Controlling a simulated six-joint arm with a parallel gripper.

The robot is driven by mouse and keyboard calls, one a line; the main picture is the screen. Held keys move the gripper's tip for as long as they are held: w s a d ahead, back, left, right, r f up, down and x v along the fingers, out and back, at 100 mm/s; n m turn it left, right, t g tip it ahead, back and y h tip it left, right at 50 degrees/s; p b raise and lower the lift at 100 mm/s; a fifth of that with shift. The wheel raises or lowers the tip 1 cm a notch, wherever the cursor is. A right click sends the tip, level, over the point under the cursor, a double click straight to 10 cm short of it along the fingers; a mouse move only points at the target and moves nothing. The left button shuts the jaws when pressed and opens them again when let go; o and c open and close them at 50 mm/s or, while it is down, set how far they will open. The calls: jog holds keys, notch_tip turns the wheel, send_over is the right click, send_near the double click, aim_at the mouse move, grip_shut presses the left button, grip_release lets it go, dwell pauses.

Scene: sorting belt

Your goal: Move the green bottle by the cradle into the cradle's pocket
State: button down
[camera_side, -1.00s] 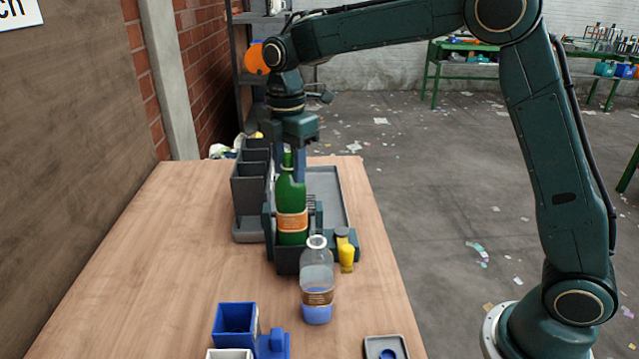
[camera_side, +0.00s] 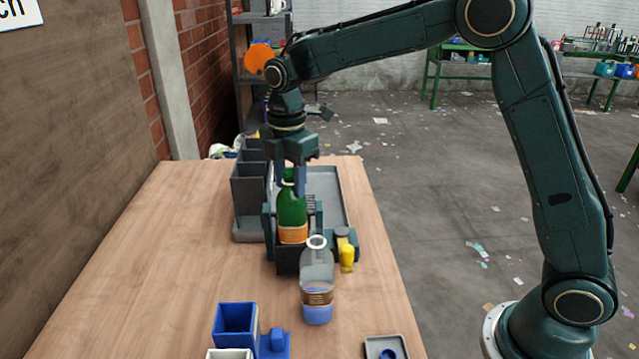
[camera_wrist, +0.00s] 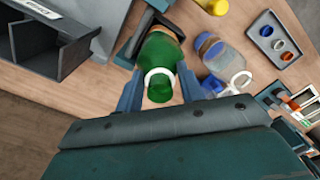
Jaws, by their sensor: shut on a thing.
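The green bottle (camera_side: 292,212), with an orange label and a pale ring at its neck, stands upright in the dark cradle (camera_side: 287,260). Its lower part is hidden behind the cradle's front wall. My gripper (camera_side: 293,184) is above it, shut on the bottle's neck. In the wrist view the bottle (camera_wrist: 163,58) sits between the two fingers of my gripper (camera_wrist: 158,90). Whether the bottle's base touches the cradle floor is hidden.
A clear bottle with blue liquid (camera_side: 317,285) stands just in front of the cradle. A yellow object (camera_side: 346,255) is at its right. A grey divided bin (camera_side: 248,195) and a grey tray (camera_side: 330,185) are behind. Blue boxes (camera_side: 237,322) are at the front.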

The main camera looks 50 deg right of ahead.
jog(key=shift+f, duration=0.7)
dwell(0.4)
jog(key=c, duration=0.8)
grip_release()
notch_tip(320, 180, up, 14)
jog(key=shift+f, duration=0.1)
